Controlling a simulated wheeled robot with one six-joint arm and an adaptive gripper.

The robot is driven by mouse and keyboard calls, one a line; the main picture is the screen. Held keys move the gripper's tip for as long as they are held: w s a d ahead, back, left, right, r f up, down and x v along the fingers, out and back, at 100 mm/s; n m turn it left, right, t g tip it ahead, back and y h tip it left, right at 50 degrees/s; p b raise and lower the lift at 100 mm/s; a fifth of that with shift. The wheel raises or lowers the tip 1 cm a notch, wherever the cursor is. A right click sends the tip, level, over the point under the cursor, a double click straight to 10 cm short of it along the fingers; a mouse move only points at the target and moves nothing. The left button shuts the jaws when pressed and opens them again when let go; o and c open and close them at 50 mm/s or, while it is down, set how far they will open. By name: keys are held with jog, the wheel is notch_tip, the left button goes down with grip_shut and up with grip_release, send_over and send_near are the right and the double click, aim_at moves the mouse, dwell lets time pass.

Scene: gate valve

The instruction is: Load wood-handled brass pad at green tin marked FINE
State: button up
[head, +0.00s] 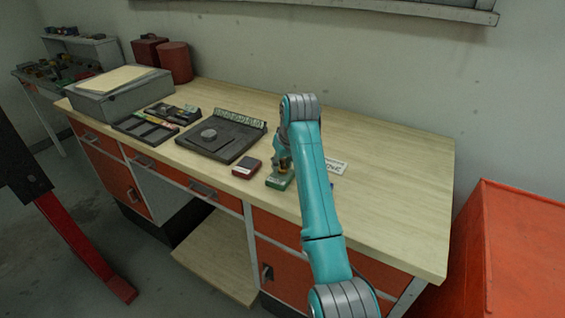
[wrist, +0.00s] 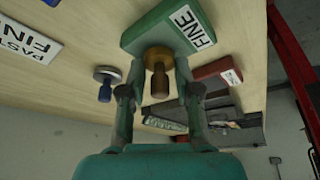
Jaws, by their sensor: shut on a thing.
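My gripper (head: 282,160) points down over the bench, just above the green tin (head: 279,182). In the wrist view the gripper (wrist: 155,85) is shut on the wood-handled brass pad, with its fingers on either side. The brass disc (wrist: 159,57) is at the green tin marked FINE (wrist: 160,30), and its brown handle (wrist: 160,86) points back toward my palm. I cannot tell whether the disc touches the tin or hovers just over it. In the head view my gripper mostly hides the pad.
A dark red tin (head: 246,167) stands left of the green one. A blue-handled pad (wrist: 105,82) and a "PASTE FINE" card (head: 337,166) are on the other side. A dark plate (head: 222,138) with a grey disc lies further left. The bench's right part is clear.

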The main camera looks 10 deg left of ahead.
jog(key=shift+f, duration=0.45)
dwell(1.2)
jog(key=shift+r, duration=0.1)
jog(key=shift+r, duration=3.5)
